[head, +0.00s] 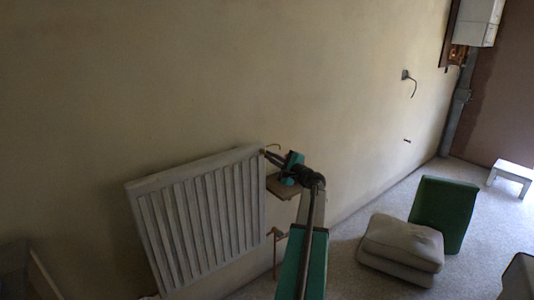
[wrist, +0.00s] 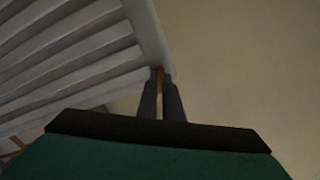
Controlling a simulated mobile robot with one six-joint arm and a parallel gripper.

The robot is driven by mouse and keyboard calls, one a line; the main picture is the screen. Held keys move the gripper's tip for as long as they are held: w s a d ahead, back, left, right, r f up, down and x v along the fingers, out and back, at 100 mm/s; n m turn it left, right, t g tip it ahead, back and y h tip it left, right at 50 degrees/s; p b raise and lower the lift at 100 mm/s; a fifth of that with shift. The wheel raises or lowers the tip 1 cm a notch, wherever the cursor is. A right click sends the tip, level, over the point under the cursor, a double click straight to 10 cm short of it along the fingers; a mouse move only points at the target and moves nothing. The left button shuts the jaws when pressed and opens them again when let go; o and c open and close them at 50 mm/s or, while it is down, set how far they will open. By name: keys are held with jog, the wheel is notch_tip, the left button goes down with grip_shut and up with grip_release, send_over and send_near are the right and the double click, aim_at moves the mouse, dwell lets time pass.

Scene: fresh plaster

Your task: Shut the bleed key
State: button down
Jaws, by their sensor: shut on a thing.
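A white ribbed radiator (head: 203,215) is fixed to the wall in the head view, and its edge and ribs also show in the wrist view (wrist: 85,50). My gripper (head: 268,154) reaches the radiator's upper right corner. In the wrist view my gripper's two dark fingers (wrist: 161,78) are closed on a small brass-coloured piece, the bleed key (wrist: 160,86), beside the radiator's edge. Most of the key is hidden between the fingers, and its turn angle cannot be told. In the head view the key is too small to make out.
A small brown shelf (head: 284,187) and copper pipes (head: 275,237) are right of the radiator, close to my arm. A white stool (head: 513,174) stands farther back. The wall above is mostly bare.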

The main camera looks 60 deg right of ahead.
jog(key=shift+m+p, duration=1.05)
jog(key=shift+m, duration=0.05)
jog(key=shift+r+p, duration=0.1)
jog(key=shift+p, duration=0.2)
jog(key=shift+m+p, duration=4)
jog(key=shift+p, duration=0.5)
